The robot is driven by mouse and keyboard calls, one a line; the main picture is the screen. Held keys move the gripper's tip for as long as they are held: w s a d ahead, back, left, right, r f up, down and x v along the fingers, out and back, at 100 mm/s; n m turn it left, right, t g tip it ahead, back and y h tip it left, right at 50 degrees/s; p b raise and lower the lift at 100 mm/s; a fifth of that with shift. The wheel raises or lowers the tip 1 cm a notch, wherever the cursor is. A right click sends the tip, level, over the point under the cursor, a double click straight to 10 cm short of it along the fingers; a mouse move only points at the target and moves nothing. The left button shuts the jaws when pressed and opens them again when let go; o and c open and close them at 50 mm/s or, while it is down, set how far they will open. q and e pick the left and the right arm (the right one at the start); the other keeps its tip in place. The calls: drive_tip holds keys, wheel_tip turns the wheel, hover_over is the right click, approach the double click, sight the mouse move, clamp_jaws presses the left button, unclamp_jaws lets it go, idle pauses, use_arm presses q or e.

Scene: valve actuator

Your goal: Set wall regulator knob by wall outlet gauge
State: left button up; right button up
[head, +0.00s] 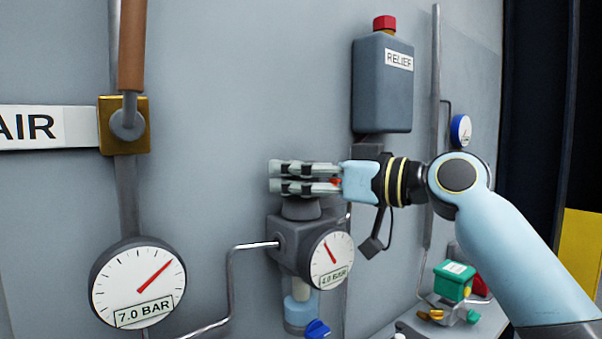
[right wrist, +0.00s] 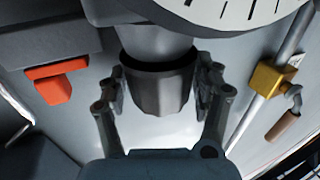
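The wall regulator (head: 287,241) is a grey block on the wall. Its round gauge (head: 331,260), labelled 4.0 BAR, has a red needle pointing up-left. A larger gauge (head: 138,283) at left, labelled 7.0 BAR, has a red needle pointing up-right. My right gripper (head: 290,178) reaches in from the right, level above the regulator block. In the right wrist view, the dark faceted regulator knob (right wrist: 160,90) sits between its fingers (right wrist: 160,80). The fingers lie close along both sides; I cannot tell whether they press on it. My left gripper is out of view.
A grey RELIEF tank (head: 382,95) with a red cap hangs above my right gripper. A thin pipe (head: 232,280) bends beside the regulator at left. A brass valve block (head: 124,125) stands at left. A green-topped fitting (head: 453,280) sits at lower right.

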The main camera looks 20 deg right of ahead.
drive_tip(key=c, duration=0.8)
drive_tip(key=shift+m+t+h+p, duration=0.5)
drive_tip(key=shift+m+t+h, duration=0.25)
drive_tip(key=shift+h, duration=0.25)
drive_tip(key=o, duration=1.2)
drive_tip(key=shift+c, duration=0.2)
drive_tip(key=v, duration=1.2)
